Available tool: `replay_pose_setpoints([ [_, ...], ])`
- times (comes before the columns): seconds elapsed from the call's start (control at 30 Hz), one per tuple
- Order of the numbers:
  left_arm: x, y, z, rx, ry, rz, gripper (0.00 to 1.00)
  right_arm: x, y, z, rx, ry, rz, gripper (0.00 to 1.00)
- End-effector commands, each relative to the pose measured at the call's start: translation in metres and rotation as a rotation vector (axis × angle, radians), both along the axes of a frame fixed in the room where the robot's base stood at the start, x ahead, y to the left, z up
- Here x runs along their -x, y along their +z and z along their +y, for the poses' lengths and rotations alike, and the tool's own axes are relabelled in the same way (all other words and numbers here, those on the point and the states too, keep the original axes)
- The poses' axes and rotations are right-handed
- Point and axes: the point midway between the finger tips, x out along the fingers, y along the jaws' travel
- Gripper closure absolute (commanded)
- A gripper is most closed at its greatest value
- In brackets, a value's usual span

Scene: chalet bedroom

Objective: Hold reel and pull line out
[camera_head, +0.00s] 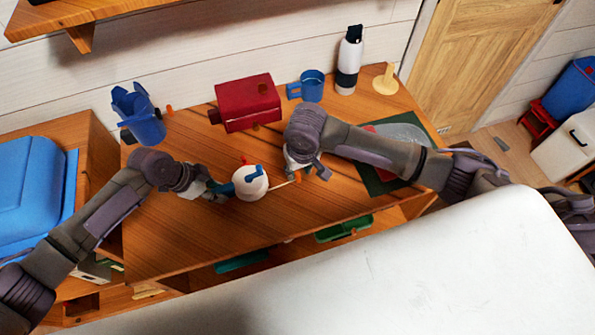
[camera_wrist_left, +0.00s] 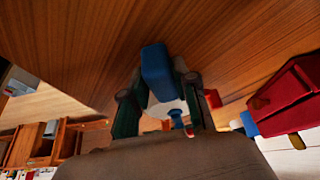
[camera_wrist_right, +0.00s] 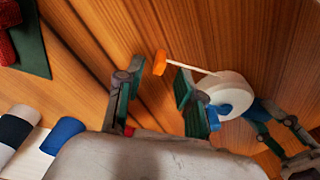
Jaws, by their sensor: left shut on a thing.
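The reel (camera_head: 250,184) is a white round drum with blue parts, at the middle of the wooden desk. My left gripper (camera_head: 226,189) is shut on the reel's blue block, which shows between its fingers in the left wrist view (camera_wrist_left: 157,75). A pale line (camera_wrist_right: 190,67) runs out from the drum to an orange end piece (camera_wrist_right: 160,62). My right gripper (camera_wrist_right: 152,92) is open, its fingers spread either side of the orange piece, which appears beyond the fingertips. I cannot tell whether a finger touches it. In the head view, the right gripper (camera_head: 307,170) is right of the reel.
A red box (camera_head: 248,100), blue mug (camera_head: 312,86), black-and-white bottle (camera_head: 348,62) and pale stand (camera_head: 386,80) line the desk's back. A blue container (camera_head: 140,115) stands back left. A green mat (camera_head: 378,182) lies at right. The desk's front area is clear.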

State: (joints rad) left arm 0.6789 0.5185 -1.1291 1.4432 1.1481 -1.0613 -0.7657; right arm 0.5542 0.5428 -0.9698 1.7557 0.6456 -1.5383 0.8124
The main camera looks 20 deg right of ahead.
Motion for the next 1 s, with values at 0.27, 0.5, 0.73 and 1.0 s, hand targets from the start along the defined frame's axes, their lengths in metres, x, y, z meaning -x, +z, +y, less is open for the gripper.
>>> replay_pose_setpoints([
  [0.27,0.0,0.0,0.0,0.0,0.001,0.0,1.0,-0.004,-0.025,0.001,0.0,0.0,0.001,0.62],
  [0.5,0.0,0.0,0.0,0.0,0.0,-0.001,1.0,-0.004,-0.029,0.0,0.0,0.001,-0.001,0.62],
  [0.73,0.0,0.0,0.0,0.0,0.0,-0.001,1.0,-0.005,-0.029,0.0,0.0,0.001,-0.001,0.78],
  [1.0,0.0,0.0,0.0,0.0,0.0,-0.001,1.0,-0.005,-0.029,0.0,0.0,0.0,-0.001,1.0],
])
